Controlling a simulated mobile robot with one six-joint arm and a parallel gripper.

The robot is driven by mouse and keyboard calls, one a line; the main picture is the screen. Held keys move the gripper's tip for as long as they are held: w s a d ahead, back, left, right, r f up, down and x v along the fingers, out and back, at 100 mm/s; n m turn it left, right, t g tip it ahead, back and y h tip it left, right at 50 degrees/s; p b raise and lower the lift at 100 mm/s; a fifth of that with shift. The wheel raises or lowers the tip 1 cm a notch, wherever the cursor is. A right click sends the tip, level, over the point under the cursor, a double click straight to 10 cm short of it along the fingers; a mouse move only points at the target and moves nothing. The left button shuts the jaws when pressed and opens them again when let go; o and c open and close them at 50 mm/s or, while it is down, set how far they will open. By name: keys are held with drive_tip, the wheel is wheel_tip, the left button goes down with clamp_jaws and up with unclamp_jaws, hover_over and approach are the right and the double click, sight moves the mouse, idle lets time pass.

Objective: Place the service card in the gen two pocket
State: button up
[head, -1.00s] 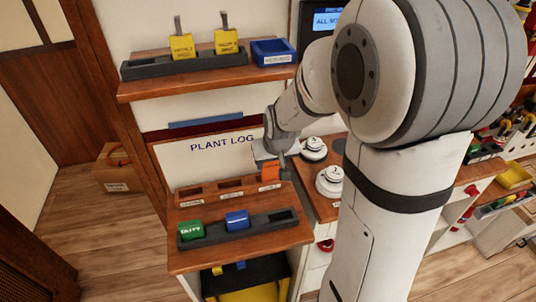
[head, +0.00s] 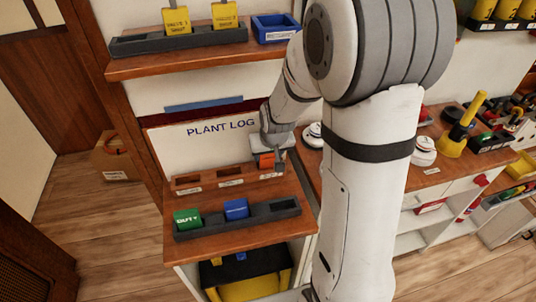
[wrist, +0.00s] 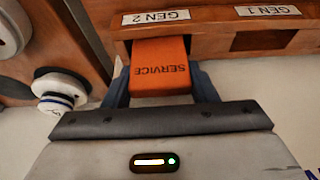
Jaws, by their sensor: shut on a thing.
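The orange service card (wrist: 160,68) is between the two fingers of my gripper (wrist: 162,88), which is shut on it. Its lettering reads upside down in the wrist view. The card covers part of the pocket opening under the GEN 2 label (wrist: 161,18); how far it is inside is hidden. The GEN 1 pocket (wrist: 264,40) beside it looks empty. In the head view, the card (head: 266,160) is at the right end of the wooden pocket rack (head: 189,181), with my gripper (head: 275,148) just above it.
A grey holder (head: 284,208) in front carries a green DUTY card (head: 187,219) and a blue card (head: 236,209). The PLANT LOG board (head: 195,146) stands behind the rack. White round devices (head: 313,134) stand to the right. A shelf (head: 130,66) with yellow cards overhangs above.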

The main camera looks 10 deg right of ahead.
drive_tip(key=shift+s+r, duration=0.1)
drive_tip(key=shift+s, duration=0.05)
drive_tip(key=o, duration=1)
drive_tip(key=shift+c, duration=0.2)
drive_tip(key=shift+r, duration=0.2)
drive_tip(key=v, duration=1.1)
drive_tip(key=s+r+g, duration=0.1)
drive_tip(key=s+r, duration=0.1)
drive_tip(key=s, duration=1.5)
drive_tip(key=shift+g, duration=0.3)
drive_tip(key=shift+s+a+r, duration=0.1)
